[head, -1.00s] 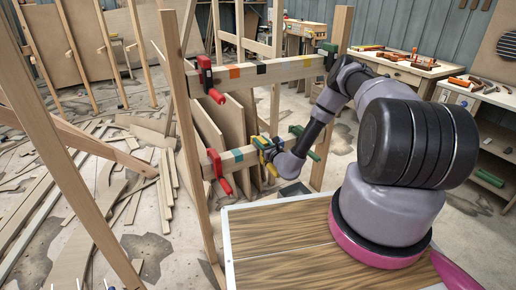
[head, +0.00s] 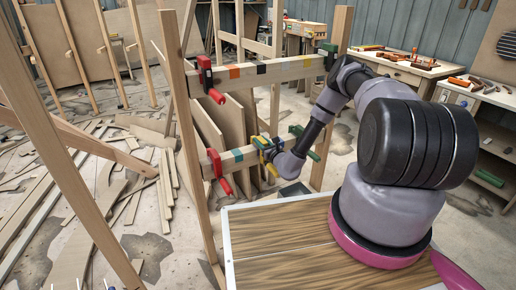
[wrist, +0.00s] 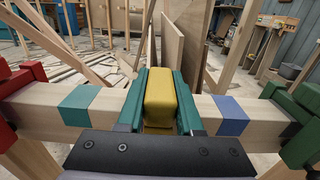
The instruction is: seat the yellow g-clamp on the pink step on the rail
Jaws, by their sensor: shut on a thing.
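The yellow g-clamp (head: 266,149) is at the lower rail (head: 246,152), right of a teal band. In the wrist view the clamp (wrist: 159,98) stands upright between the two teal fingers of my gripper (wrist: 161,100), which is shut on it. The rail (wrist: 107,106) runs across behind and beneath, with a teal band (wrist: 79,105) to the left and a blue band (wrist: 231,115) to the right. I see no pink step; the clamp and gripper cover the rail between those bands. Whether the clamp touches the rail is hidden.
Red clamps (head: 216,164) grip the lower rail's left end, and a green clamp (head: 304,141) is at its right end. An upper rail (head: 270,69) runs above with orange and black bands. Wooden posts (head: 182,120) flank the rails. Thin boards (head: 233,127) lean behind.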

